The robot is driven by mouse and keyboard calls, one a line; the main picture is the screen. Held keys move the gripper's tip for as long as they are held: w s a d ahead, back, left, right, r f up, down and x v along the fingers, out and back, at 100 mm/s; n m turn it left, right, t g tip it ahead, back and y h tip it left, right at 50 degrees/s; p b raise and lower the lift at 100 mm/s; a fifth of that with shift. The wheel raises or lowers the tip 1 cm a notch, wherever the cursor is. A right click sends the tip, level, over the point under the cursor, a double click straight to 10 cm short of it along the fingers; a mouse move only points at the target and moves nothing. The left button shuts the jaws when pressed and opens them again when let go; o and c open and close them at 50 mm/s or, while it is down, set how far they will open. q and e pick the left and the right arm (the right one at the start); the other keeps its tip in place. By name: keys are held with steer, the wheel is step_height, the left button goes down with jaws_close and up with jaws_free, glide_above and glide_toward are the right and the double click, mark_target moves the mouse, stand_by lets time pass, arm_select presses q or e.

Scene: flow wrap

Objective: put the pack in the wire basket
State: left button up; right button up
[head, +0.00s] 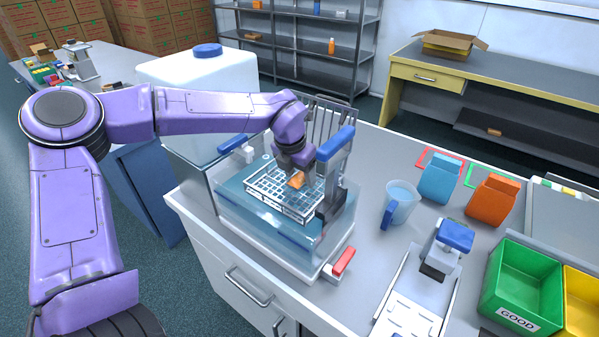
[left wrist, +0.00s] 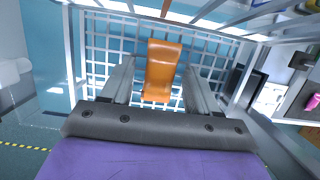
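The orange pack (head: 297,180) is over the white wire basket (head: 268,185), which sits inside a clear-walled tank of blue water. My left gripper (head: 296,170) points down into the basket area from above. In the left wrist view the pack (left wrist: 162,70) lies between the two fingers of my left gripper (left wrist: 160,75), with a gap beside it, so the fingers look open. The basket's grid (left wrist: 105,45) shows behind the pack. I cannot tell whether the pack rests on the basket floor. My right gripper is not in view.
The tank (head: 285,240) has a blue-handled upright (head: 336,143) close to my left gripper and a red handle (head: 344,261) in front. A clear jug (head: 400,203), blue (head: 438,180) and orange (head: 492,200) pouches, and a green GOOD bin (head: 523,285) stand to the right.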

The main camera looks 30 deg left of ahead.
mark_target(292, 186)
arm_select(q)
steer(key=shift+r, duration=0.35)
steer(key=b+v, duration=0.1)
steer(key=v, duration=1)
steer(key=shift+r, duration=0.35)
steer(key=shift+s, duration=0.1)
